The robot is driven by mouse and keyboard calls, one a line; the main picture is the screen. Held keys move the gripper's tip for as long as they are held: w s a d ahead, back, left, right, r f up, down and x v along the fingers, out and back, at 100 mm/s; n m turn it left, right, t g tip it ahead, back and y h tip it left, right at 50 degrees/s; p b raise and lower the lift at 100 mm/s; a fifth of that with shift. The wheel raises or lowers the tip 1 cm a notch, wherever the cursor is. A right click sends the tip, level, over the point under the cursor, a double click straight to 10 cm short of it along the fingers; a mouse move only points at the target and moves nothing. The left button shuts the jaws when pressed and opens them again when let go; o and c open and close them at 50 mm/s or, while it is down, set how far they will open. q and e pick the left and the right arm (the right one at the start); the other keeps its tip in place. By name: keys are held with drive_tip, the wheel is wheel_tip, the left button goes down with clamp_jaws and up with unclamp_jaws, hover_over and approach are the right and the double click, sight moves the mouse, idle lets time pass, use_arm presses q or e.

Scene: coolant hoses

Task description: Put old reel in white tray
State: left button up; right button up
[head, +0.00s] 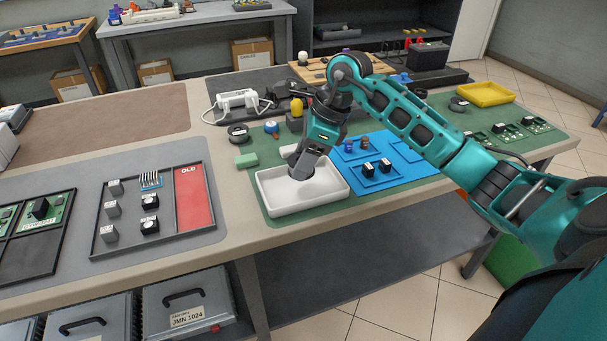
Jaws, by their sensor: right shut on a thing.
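The white tray (335,192) lies on the green mat at the middle of the bench. I cannot tell whether that thing touches the tray floor. A dark reel (238,133) lies behind and left of the tray, and another dark reel (459,104) lies at the right. My left gripper is not in view.
A blue tray (407,166) with small parts lies right of the white tray. A dark tray (98,240) with a red section marked OLD (190,198) lies left. A white device (237,102) and a yellow tray (486,94) stand further back. The brown mat (110,128) is clear.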

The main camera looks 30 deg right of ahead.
sight(303, 187)
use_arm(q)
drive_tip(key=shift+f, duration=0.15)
use_arm(e)
drive_tip(key=shift+f, duration=2)
use_arm(q)
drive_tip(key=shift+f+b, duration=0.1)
drive_tip(key=shift+b, duration=0.2)
use_arm(e)
drive_tip(key=shift+f, duration=0.1)
drive_tip(key=o, duration=1.1)
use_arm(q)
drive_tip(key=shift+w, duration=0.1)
use_arm(e)
drive_tip(key=shift+r, duration=0.35)
use_arm(q)
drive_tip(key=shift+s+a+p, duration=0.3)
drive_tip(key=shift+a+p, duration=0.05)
drive_tip(key=shift+p, duration=0.3)
use_arm(e)
drive_tip(key=v, duration=1.1)
drive_tip(key=shift+s+r, duration=0.1)
drive_tip(key=shift+r, duration=0.15)
